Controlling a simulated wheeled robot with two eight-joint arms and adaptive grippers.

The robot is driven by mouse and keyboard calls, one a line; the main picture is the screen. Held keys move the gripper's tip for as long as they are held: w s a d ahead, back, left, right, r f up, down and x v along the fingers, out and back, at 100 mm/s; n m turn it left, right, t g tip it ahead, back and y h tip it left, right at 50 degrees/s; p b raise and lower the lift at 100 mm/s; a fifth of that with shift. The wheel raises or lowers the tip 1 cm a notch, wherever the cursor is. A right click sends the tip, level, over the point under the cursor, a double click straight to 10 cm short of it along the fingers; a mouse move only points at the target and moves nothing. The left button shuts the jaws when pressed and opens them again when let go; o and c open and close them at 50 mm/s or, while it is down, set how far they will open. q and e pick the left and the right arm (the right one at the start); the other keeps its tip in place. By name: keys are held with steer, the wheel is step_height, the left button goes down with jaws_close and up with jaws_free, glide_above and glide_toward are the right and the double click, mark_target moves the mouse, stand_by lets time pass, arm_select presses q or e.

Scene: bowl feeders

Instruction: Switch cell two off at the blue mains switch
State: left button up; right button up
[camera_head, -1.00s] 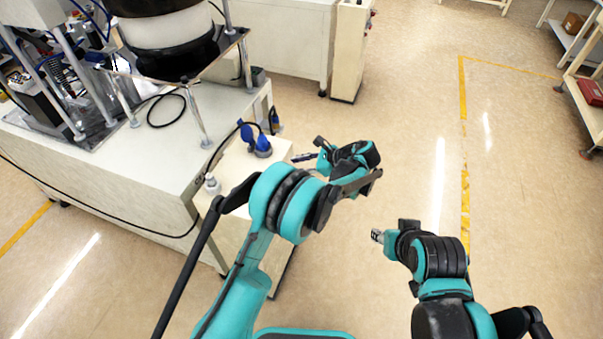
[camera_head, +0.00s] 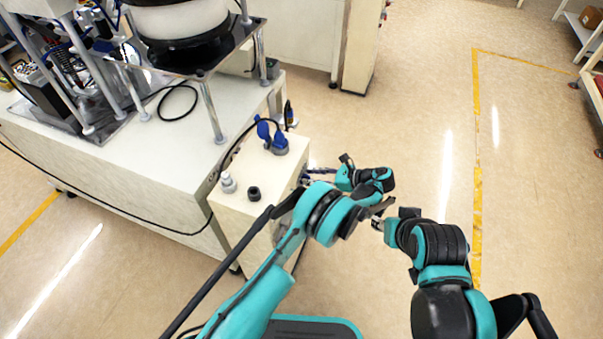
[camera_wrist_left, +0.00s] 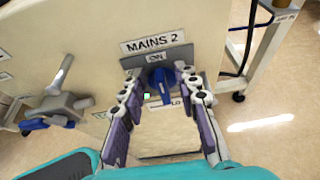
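The blue mains switch (camera_wrist_left: 158,84) is on the cabinet's side panel, under a "MAINS 2" label (camera_wrist_left: 153,43). Its knob is roughly upright, near an "ON" mark above it; a partly covered "LO..." label is below right. My left gripper (camera_wrist_left: 163,97) is open, one finger on each side of the switch; I cannot tell whether either touches it. In the head view my left gripper (camera_head: 318,172) is beside the cabinet's right face, and the switch is hidden there. My right gripper (camera_head: 377,224) is over open floor, too small to judge its opening.
The cream cabinet (camera_head: 242,196) carries a blue plug connector (camera_head: 272,138) and small knobs on top. A grey T-shaped handle (camera_wrist_left: 62,105) sticks out left of the switch. The bowl feeder (camera_head: 185,30) stands on the bench at left.

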arm_select(q)
steer(key=shift+a, duration=0.1)
jaws_close()
stand_by(0.3)
steer(key=s+f+n+t, duration=0.1)
steer(key=n+t, duration=0.1)
steer(key=n, duration=0.2)
steer(key=s+f+n+t, duration=0.1)
steer(key=n+t, duration=0.1)
steer(key=n, duration=0.2)
steer(key=s+a+n+t, duration=0.1)
steer(key=n+t, duration=0.2)
steer(key=n, duration=0.1)
steer(key=shift+f+y, duration=0.3)
steer(key=shift+f, duration=0.1)
stand_by(0.8)
